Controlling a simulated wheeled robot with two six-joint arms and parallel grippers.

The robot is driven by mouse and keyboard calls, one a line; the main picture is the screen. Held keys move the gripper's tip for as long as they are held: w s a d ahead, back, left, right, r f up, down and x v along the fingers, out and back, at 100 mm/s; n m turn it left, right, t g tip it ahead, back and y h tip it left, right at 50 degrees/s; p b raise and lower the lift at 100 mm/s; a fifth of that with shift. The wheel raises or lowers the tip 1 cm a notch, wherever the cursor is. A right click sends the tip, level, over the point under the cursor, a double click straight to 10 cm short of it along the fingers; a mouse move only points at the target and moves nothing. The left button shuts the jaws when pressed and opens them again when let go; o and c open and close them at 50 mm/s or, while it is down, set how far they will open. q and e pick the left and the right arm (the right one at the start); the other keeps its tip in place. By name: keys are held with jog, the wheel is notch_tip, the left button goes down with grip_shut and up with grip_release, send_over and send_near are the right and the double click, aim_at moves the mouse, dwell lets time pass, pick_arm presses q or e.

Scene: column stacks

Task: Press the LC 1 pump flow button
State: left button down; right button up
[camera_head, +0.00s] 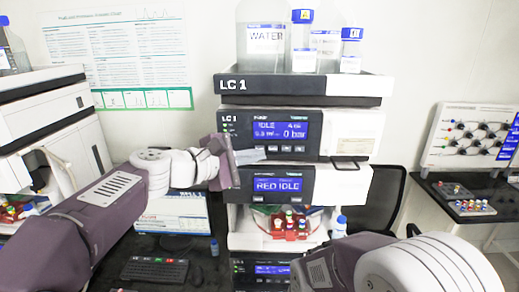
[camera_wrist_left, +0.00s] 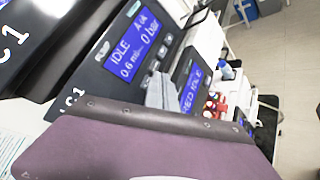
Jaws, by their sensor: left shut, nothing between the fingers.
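The LC 1 column stack (camera_head: 300,88) stands in the middle of the head view. Its pump module (camera_head: 228,140) has a blue screen (camera_head: 280,131) reading IDLE and 0 bar, with a row of small dark buttons (camera_head: 286,149) below. My left gripper (camera_head: 262,155) is shut and empty, its fingertips at the left end of that button row. In the left wrist view the grey fingers (camera_wrist_left: 160,92) lie over the lower edge of the pump panel (camera_wrist_left: 118,75). They hide part of the row; I cannot tell whether they touch a button. My right gripper is out of view.
Below the pump is a module whose screen reads RED IDLE (camera_head: 278,185). Bottles, including one marked WATER (camera_head: 265,45), stand on the top tray. A tray of red-capped vials (camera_head: 290,222) sits lower. A keyboard (camera_head: 155,270) and monitor (camera_head: 172,215) are at left.

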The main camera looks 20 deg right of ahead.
pick_arm(q)
jog(key=shift+w, duration=0.1)
dwell(0.7)
jog(key=shift+w+d, duration=0.15)
jog(key=shift+w, duration=0.2)
jog(key=shift+w+d+p, duration=0.1)
jog(key=shift+w+p, duration=0.2)
jog(key=shift+w, duration=0.1)
dwell(0.8)
jog(key=shift+s, duration=0.1)
jog(key=shift+s+a+b, duration=0.25)
jog(key=shift+s+b, duration=0.3)
jog(key=shift+s, duration=0.2)
